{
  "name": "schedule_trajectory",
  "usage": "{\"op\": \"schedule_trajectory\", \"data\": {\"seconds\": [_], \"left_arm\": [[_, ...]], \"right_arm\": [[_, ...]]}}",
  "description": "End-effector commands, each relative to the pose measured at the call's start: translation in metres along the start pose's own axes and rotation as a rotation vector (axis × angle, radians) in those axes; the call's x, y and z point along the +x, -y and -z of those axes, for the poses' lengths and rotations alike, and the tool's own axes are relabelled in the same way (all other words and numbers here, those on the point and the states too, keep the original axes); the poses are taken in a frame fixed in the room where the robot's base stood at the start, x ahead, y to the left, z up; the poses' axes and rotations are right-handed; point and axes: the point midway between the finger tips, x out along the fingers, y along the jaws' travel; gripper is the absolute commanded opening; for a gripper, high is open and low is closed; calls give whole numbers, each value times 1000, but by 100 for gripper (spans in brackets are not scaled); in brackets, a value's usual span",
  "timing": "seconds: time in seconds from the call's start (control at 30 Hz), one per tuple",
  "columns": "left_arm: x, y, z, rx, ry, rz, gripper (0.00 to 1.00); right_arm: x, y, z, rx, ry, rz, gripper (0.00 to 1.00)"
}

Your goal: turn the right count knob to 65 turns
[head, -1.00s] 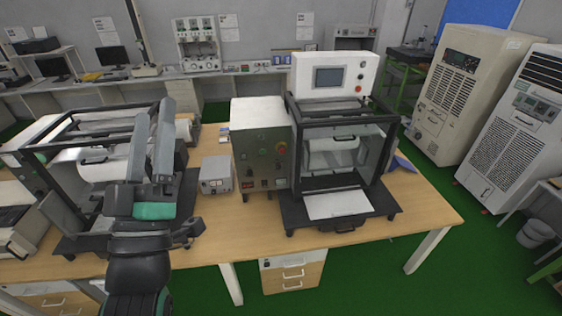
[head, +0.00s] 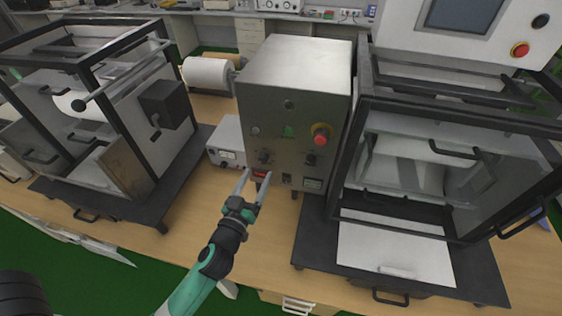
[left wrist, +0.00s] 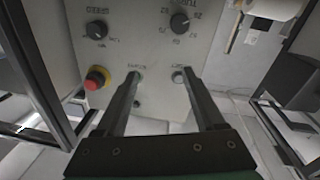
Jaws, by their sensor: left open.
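The count knob (head: 265,157) is a small black knob at the lower left of the grey control box's front panel (head: 262,112). In the left wrist view, the panel is upside down; the black knob (left wrist: 180,23) has a ring of numbers and lettering that looks like "TURN". A second black knob (head: 310,158), marked SPEED in the left wrist view (left wrist: 97,29), sits beside it. My left gripper (head: 257,176) is open and empty, its fingertips just below and in front of the count knob, apparently not touching it. The knob's exact setting is unreadable. My right gripper is out of view.
A red emergency button (head: 320,135) protrudes from the panel above the speed knob. A small grey box (head: 228,142) stands left of the control box. Black-framed machines (head: 120,120) stand on both sides. Bare wooden table (head: 210,215) lies in front.

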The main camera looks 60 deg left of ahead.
Motion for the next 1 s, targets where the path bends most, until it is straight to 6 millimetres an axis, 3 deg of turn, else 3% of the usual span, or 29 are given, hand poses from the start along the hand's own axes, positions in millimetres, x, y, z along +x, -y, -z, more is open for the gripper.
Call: {"op": "schedule_trajectory", "data": {"seconds": [0.03, 0.13, 0.47, 0.8, 1.0], "left_arm": [[-5, 12, -24, 8, 16, 15, 71], [-10, 25, -41, 15, 33, 35, 71], [-2, 29, -40, 15, 30, 46, 71], [68, 32, -42, 14, 28, 45, 71], [99, 33, -44, 15, 29, 45, 71]], "right_arm": [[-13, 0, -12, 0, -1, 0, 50], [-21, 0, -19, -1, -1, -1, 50], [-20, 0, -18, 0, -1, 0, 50], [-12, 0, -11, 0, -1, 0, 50], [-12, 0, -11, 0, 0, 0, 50]]}}
